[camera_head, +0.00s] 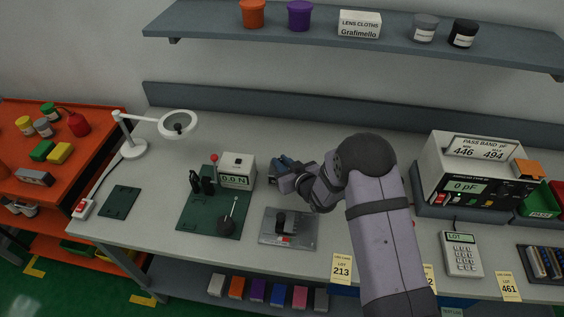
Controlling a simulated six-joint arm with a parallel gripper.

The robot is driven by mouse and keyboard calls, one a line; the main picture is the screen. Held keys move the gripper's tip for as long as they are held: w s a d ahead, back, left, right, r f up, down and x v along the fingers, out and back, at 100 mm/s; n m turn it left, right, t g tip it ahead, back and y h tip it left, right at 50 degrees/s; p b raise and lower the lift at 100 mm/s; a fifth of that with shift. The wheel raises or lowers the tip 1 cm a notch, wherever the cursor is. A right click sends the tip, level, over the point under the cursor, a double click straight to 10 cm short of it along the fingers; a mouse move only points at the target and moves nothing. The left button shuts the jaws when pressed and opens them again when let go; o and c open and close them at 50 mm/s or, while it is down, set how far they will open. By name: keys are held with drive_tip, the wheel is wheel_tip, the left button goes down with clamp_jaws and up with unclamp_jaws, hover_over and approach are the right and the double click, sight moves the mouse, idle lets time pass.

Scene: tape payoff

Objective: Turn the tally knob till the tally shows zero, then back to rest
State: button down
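My arm reaches in from the lower right and bends left. My gripper (284,170) is at its left end, over the middle of the bench, just right of the white gauge box. The gripper is small and dark here, and whether its fingers are open or shut does not show. I cannot make out a tally or its knob for certain. A dark blue-grey shape at the gripper may be part of it or a thing beside it. My arm hides the bench behind it.
The gauge box (238,168) reads 0.0 N beside a green plate (193,218). A metal plate with a black block (270,237) lies in front of my gripper. A lamp (134,148) stands left. The meter (462,172) and keypad (463,257) stand right. A shelf (200,30) hangs above.

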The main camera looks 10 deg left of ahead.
drive_tip(key=shift+a+b, duration=0.15)
drive_tip(key=shift+b, duration=0.2)
drive_tip(key=shift+a+f+m+t+h+b, duration=0.1)
drive_tip(key=shift+m+t+h+b, duration=0.35)
drive_tip(key=shift+m+b, duration=0.2)
drive_tip(key=shift+s+m+t+h+b, duration=0.1)
drive_tip(key=shift+m+t+h+b, duration=0.35)
drive_tip(key=shift+m+h+b, duration=0.5)
drive_tip(key=shift+r, duration=0.2)
drive_tip(key=c, duration=1.7)
unclamp_jaws()
